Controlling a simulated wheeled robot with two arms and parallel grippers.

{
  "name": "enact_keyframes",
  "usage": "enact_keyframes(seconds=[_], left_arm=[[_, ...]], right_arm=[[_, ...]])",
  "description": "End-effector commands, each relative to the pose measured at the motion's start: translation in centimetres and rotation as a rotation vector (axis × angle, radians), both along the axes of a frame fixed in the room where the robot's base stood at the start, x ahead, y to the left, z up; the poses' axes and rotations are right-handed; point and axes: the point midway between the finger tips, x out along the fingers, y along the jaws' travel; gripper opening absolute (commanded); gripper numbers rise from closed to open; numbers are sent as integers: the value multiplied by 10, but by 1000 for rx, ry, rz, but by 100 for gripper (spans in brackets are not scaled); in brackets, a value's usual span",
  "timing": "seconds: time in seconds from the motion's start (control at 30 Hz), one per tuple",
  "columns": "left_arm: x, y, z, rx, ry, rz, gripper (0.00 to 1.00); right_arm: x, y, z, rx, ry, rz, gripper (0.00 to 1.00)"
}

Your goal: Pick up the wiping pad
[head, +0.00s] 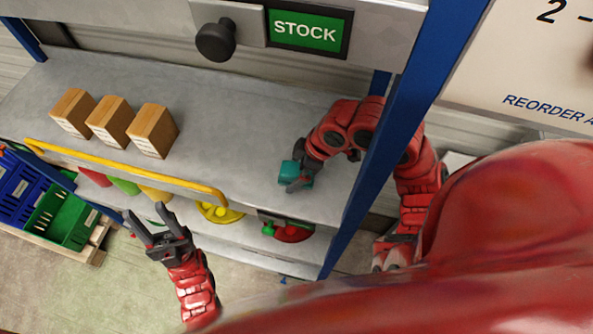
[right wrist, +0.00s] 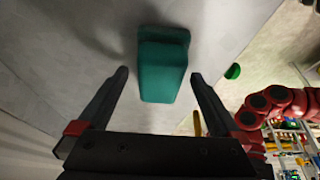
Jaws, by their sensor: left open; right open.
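The wiping pad, a teal block (head: 289,172), lies on the grey shelf (head: 230,110) at its right part. In the right wrist view the teal wiping pad (right wrist: 162,72) sits ahead of and between the fingers, with a flatter, darker teal part at its far end. My right gripper (head: 298,183) is at the pad and partly covers it in the head view. In the right wrist view my right gripper (right wrist: 157,75) is open, with a gap on each side of the pad. My left gripper (head: 148,222) is open and empty, in front of the shelf.
Several wooden blocks (head: 112,122) stand at the shelf's left. A yellow rail (head: 130,168) runs along its front edge. A blue post (head: 375,150) stands close to my right arm. Blue and green bins (head: 62,218) are at the lower left. The shelf's middle is clear.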

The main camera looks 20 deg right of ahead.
Motion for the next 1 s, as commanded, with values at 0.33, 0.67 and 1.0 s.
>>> enact_keyframes(seconds=[0.33, 0.67, 1.0], left_arm=[[0, 0, 0, 0, 0, 0, 50], [0, 0, 0, 0, 0, 0, 50], [0, 0, 0, 0, 0, 0, 50]], right_arm=[[1, 1, -4, -1, 0, 0, 91], [0, 1, -4, -1, 1, -1, 32], [1, 1, -3, -1, 0, 0, 14]])
